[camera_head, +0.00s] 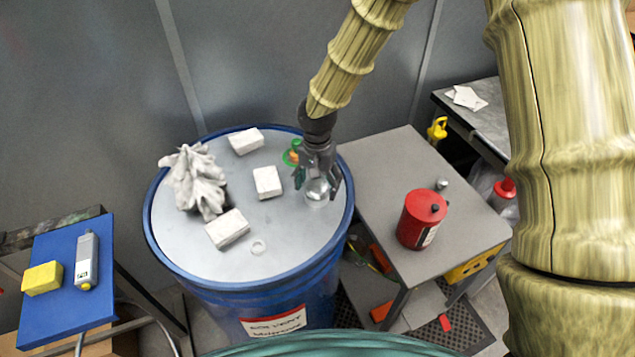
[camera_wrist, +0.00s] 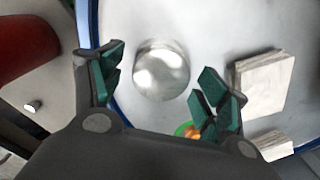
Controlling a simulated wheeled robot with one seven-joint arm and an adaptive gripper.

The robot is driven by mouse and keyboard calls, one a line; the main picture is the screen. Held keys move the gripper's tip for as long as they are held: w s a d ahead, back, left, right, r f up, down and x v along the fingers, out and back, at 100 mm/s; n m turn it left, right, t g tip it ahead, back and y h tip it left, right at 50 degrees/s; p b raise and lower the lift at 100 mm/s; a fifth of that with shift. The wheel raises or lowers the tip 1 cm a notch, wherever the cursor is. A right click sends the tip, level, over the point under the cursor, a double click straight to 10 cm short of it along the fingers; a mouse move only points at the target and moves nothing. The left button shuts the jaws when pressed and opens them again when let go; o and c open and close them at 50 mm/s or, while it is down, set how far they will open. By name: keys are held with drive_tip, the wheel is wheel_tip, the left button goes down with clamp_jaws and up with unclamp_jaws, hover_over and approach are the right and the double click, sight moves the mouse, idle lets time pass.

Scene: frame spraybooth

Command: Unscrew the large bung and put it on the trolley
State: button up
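The large bung, a shiny silver round piece (camera_head: 317,190), sits on the lid of the blue drum (camera_head: 170,245), near its right rim. It also shows in the wrist view (camera_wrist: 161,71). My gripper (camera_head: 319,181) is pointed down over it. In the wrist view its green-padded fingers (camera_wrist: 160,85) are spread apart with the bung between and just beyond them, with visible gaps on both sides. Whether the bung is threaded in cannot be seen. A grey-topped stand with a lower shelf, likely the trolley (camera_head: 375,160), stands right of the drum.
The stand carries a red can (camera_head: 422,220) and a small silver cap (camera_head: 441,184). The stand's left and back top is bare.

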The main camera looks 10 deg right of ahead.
drive_tip(key=c, duration=0.9)
drive_tip(key=o, duration=0.3)
drive_tip(key=shift+c, duration=0.8)
drive_tip(key=shift+r+n+p, duration=0.1)
drive_tip(key=shift+n+p, duration=0.65)
drive_tip(key=shift+n, duration=0.45)
drive_tip(key=shift+n+p, duration=0.35)
drive_tip(key=shift+n, duration=0.75)
drive_tip(key=shift+s+n+p, duration=0.1)
drive_tip(key=shift+n+p, duration=0.5)
drive_tip(key=shift+n, duration=0.4)
drive_tip(key=shift+n+p, duration=0.45)
drive_tip(key=shift+n, duration=0.85)
